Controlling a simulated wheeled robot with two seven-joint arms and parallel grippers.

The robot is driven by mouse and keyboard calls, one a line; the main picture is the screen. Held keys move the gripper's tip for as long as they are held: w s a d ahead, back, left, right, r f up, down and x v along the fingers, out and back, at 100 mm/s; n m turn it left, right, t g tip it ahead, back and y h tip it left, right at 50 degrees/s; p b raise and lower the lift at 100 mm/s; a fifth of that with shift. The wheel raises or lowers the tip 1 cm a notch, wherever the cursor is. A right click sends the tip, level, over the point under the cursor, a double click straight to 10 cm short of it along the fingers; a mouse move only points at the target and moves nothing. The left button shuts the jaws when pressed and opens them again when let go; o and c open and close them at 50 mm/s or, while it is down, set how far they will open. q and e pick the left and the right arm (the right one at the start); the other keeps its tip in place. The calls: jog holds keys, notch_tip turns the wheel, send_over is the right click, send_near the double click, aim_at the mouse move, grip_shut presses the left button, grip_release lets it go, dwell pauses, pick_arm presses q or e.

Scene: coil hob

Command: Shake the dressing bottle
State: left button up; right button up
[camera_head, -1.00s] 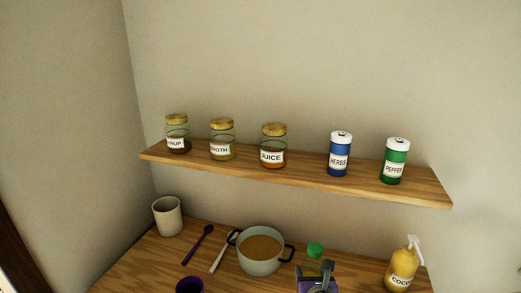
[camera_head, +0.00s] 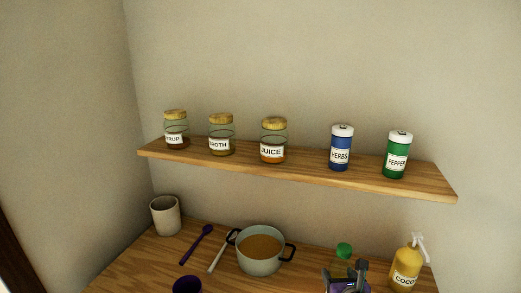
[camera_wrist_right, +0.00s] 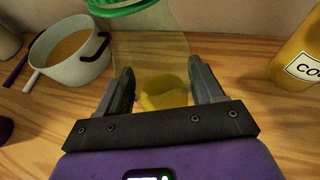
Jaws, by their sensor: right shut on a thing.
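The dressing bottle is a clear bottle with a green cap (camera_head: 344,249) and yellow liquid low inside. In the right wrist view the bottle (camera_wrist_right: 155,50) stands between the two dark fingers of my right gripper (camera_wrist_right: 162,88), its green cap at the top edge. My right gripper, purple and dark, also shows at the bottom of the head view (camera_head: 345,276), shut on the bottle. The bottle's lower part is hidden by the gripper in the head view. I cannot tell whether its base touches the counter.
A pot of brown liquid (camera_head: 260,262) stands left of the bottle, and a yellow COCO pump bottle (camera_head: 405,270) right of it. A wooden shelf (camera_head: 300,175) with jars and shakers runs above. A purple spoon (camera_head: 196,245) and beige cup (camera_head: 165,216) are further left.

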jog(key=a, duration=0.5)
jog(key=d+b, duration=0.3)
jog(key=d, duration=0.1)
jog(key=shift+d, duration=0.2)
jog(key=shift+d+b, duration=0.25)
jog(key=shift+b, duration=0.05)
jog(key=shift+a+r, duration=0.15)
jog(key=shift+a, duration=0.1)
jog(key=a+p, duration=0.1)
jog(key=a, duration=0.3)
jog(key=shift+d, duration=0.15)
